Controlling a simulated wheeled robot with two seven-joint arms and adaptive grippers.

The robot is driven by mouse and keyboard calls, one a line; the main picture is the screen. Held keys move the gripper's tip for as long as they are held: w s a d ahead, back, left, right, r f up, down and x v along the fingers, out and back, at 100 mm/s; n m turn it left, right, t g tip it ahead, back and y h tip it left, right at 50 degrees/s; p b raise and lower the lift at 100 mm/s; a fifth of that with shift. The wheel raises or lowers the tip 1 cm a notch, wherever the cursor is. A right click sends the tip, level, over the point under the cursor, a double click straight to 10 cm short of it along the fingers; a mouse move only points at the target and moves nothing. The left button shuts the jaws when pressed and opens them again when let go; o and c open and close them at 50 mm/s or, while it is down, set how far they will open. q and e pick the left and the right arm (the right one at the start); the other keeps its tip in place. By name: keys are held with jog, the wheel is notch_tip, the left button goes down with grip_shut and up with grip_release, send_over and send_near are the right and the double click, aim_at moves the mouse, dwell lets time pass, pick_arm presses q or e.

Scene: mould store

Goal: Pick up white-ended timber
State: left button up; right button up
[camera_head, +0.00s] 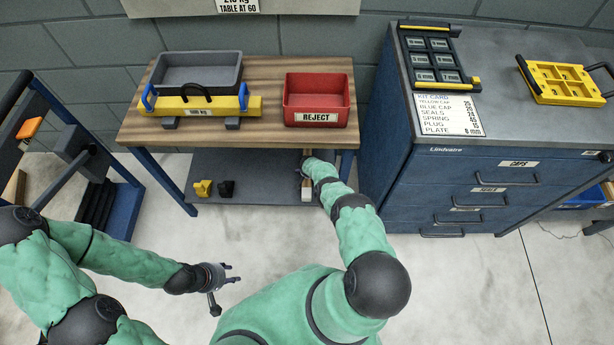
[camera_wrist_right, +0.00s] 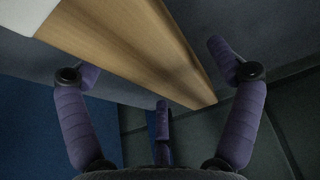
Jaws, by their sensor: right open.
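The white-ended timber (camera_wrist_right: 140,45) is a long light-brown bar that runs from the upper left to the right of centre in the right wrist view, with part of its white end (camera_wrist_right: 20,12) at the upper left corner. In the head view its white end (camera_head: 307,195) shows on the lower shelf, and my right arm partly hides the rest. My right gripper (camera_wrist_right: 150,70) is open, its fingers spread on both sides of the timber. I cannot tell whether they touch it. My left gripper (camera_head: 228,277) is open and empty over the floor, in front of the table.
The timber lies on the grey lower shelf (camera_head: 250,190) under the wooden tabletop (camera_head: 270,70). Yellow (camera_head: 203,188) and black (camera_head: 226,188) small pieces stand on the shelf at left. Above are a red REJECT bin (camera_head: 318,127) and a grey tray (camera_head: 198,69). A blue drawer cabinet (camera_head: 470,180) stands right.

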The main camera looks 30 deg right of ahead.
jog(key=c, duration=1.5)
jog(key=shift+r, duration=0.1)
jog(key=shift+c, duration=0.2)
